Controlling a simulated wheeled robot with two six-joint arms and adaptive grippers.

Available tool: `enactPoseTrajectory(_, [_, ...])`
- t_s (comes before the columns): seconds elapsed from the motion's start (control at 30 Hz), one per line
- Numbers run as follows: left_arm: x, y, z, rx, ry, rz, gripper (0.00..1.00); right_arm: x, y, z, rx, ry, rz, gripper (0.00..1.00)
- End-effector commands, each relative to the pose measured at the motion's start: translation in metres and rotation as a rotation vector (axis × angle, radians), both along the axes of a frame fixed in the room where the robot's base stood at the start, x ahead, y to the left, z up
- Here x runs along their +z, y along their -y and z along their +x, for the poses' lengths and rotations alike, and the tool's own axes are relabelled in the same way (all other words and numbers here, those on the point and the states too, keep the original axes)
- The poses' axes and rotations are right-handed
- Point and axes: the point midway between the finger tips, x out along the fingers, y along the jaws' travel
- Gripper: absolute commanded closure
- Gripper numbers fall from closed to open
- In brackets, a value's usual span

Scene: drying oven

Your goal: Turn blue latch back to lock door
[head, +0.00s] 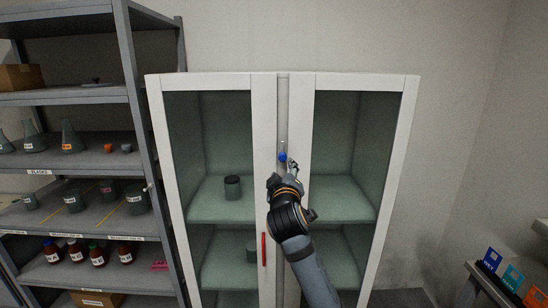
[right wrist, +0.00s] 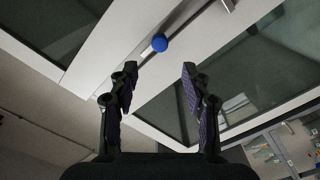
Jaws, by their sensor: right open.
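The blue latch (head: 282,157) is a small round blue knob on the middle post between the two doors of a white glass-fronted cabinet (head: 411,90). The doors look shut. In the right wrist view the blue latch (right wrist: 159,42) sits at the end of a short metal bar, beyond and between the fingertips. My right gripper (head: 291,166) is just below and right of the latch in the head view. In the right wrist view my right gripper (right wrist: 158,73) is open and empty, its fingers apart from the knob. My left gripper is not in view.
A red handle (head: 264,249) is lower on the left door. A dark jar (head: 232,187) stands inside the cabinet. A grey shelf rack (head: 137,108) with flasks and bottles stands close on the left. Colored boxes (head: 512,277) sit at lower right.

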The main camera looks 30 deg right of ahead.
Motion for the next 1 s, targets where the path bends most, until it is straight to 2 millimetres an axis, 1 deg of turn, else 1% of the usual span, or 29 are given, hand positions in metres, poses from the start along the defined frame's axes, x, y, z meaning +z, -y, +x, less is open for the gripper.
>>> enactPoseTrajectory(0.17, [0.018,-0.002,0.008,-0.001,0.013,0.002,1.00,0.005,0.017,0.027,-0.001,-0.003,-0.002,0.52])
enactPoseTrajectory(0.3, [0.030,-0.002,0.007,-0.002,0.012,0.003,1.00,0.005,0.033,0.053,-0.001,-0.003,-0.001,0.52])
enactPoseTrajectory(0.4, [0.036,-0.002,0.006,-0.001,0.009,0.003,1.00,0.004,0.042,0.068,0.000,-0.002,0.000,0.52])
enactPoseTrajectory(0.5, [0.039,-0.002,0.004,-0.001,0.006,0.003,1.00,0.002,0.048,0.079,0.001,-0.002,0.001,0.52])
enactPoseTrajectory(0.63, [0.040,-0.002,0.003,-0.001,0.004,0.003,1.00,0.001,0.052,0.085,0.002,0.000,0.001,0.52])
enactPoseTrajectory(0.87, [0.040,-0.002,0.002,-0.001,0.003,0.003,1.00,0.000,0.052,0.086,0.002,-0.001,0.000,0.52])
enactPoseTrajectory(0.97, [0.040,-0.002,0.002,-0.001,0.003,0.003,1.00,0.000,0.052,0.086,0.002,-0.001,0.000,0.64])
enactPoseTrajectory(1.0, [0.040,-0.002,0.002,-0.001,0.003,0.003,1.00,0.000,0.052,0.086,0.002,0.000,0.001,0.70])
